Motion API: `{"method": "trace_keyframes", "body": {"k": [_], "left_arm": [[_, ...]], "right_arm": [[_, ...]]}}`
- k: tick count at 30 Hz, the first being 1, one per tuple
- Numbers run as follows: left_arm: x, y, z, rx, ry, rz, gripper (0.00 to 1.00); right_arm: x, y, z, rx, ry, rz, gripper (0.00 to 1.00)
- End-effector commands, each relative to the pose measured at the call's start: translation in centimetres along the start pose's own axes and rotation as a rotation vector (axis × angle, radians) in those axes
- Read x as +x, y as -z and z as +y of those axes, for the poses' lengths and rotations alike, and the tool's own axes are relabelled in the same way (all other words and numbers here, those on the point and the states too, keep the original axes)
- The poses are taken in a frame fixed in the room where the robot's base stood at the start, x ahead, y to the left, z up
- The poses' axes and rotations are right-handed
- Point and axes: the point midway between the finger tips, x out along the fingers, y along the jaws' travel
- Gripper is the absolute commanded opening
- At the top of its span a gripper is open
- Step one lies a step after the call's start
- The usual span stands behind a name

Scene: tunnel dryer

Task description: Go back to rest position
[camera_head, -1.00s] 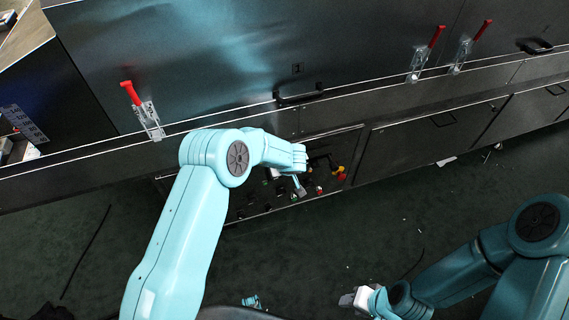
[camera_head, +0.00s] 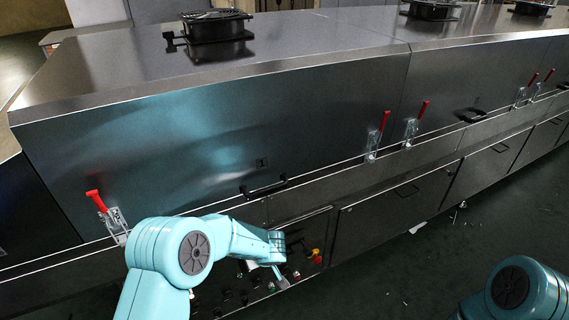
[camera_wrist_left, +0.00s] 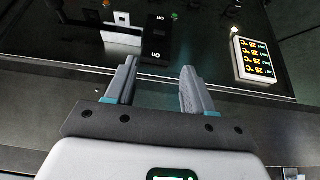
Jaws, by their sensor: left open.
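My left arm comes in from the lower left in the head view. Its gripper (camera_head: 279,273) is in front of a control panel (camera_head: 238,290) on the dark machine's lower front. In the left wrist view the left gripper (camera_wrist_left: 158,80) has its two grey fingers apart with nothing between them.
The tunnel dryer (camera_head: 330,100) fills the view, with fans (camera_head: 217,30) on top, red-handled latches (camera_head: 377,137) and a black handle (camera_head: 263,189). Dark floor (camera_head: 400,275) is open at the lower right, with small scraps.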

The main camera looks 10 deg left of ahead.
Motion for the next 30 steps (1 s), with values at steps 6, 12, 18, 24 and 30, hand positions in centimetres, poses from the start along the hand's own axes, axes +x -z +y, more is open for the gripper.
{"method": "trace_keyframes", "body": {"k": [6,12,18,24,30], "left_arm": [[0.0,1.5,-3.8,-0.048,0.052,-0.029,0.53],[0.1,-2.7,-11.8,0.219,0.059,-0.081,0.53],[-3.0,-11.2,-14.5,0.4,-0.149,-0.205,0.53],[-9.3,-21.5,-14.9,0.469,-0.403,-0.445,0.53],[-11.8,-24.4,-14.7,0.366,-0.453,-0.575,0.53]], "right_arm": [[-2.0,-0.1,-0.7,0.0,0.0,0.0,0.43],[-4.7,-0.1,-1.7,0.0,0.0,0.0,0.43],[-6.2,-0.1,-2.2,0.0,0.0,0.0,0.43],[-6.3,-0.1,-2.3,0.0,0.0,0.0,0.43],[-6.3,-0.1,-2.3,0.0,0.0,0.0,0.43]]}}
